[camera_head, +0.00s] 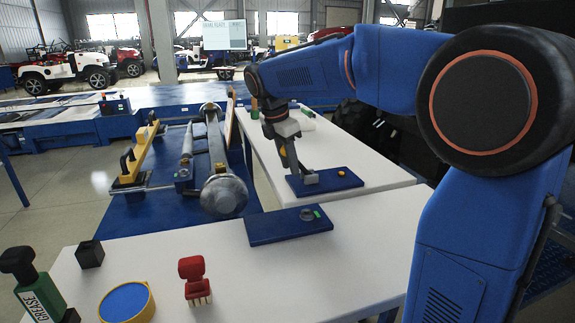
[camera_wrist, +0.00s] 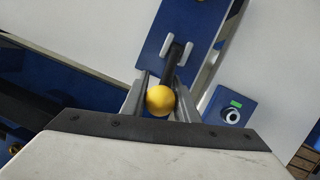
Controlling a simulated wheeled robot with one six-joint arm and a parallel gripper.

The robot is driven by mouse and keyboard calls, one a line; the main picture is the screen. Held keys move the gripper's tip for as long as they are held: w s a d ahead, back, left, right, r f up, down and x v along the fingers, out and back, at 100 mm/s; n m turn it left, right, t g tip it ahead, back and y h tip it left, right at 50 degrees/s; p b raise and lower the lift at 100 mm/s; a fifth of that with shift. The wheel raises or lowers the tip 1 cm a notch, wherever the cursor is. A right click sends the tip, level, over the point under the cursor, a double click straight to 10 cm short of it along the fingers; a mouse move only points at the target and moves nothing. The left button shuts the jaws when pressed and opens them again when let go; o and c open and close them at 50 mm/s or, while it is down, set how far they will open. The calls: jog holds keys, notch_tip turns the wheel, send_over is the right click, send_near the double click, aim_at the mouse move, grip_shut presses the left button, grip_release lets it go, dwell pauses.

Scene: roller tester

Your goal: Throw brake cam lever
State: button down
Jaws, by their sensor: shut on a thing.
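The brake cam lever has a dark shaft (camera_wrist: 174,65) and a yellow ball knob (camera_wrist: 160,100). It rises from a grey bracket (camera_head: 309,177) on a blue base plate (camera_head: 330,184); this plate also shows in the wrist view (camera_wrist: 150,45). The plate lies on the far white table. My gripper (camera_head: 287,152) reaches down over the lever from the upper left of the plate. In the wrist view its fingers (camera_wrist: 160,103) stand on both sides of the lever at the knob, shut on it. In the head view the fingers partly hide the knob and shaft.
A second blue plate (camera_head: 289,226) with a round socket and green mark lies on the near table (camera_head: 240,280). A grease bottle (camera_head: 38,290), blue-topped yellow tin (camera_head: 127,302), red item (camera_head: 194,280) and black block (camera_head: 90,254) stand there. An axle assembly (camera_head: 215,160) is left.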

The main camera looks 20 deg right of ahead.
jog(key=d+y, duration=0.1)
jog(key=d+r+y, duration=0.1)
jog(key=y, duration=0.1)
jog(key=shift+r, duration=0.3)
jog(key=d+y, duration=0.1)
jog(key=d+r+y, duration=0.1)
jog(key=y, duration=0.1)
jog(key=shift+d+r, duration=0.15)
jog(key=shift+d, duration=0.2)
dwell(0.3)
jog(key=c, duration=1.4)
grip_release()
jog(key=shift+d, duration=0.1)
jog(key=v, duration=1.7)
jog(key=shift+d+r, duration=0.15)
jog(key=shift+d, duration=0.1)
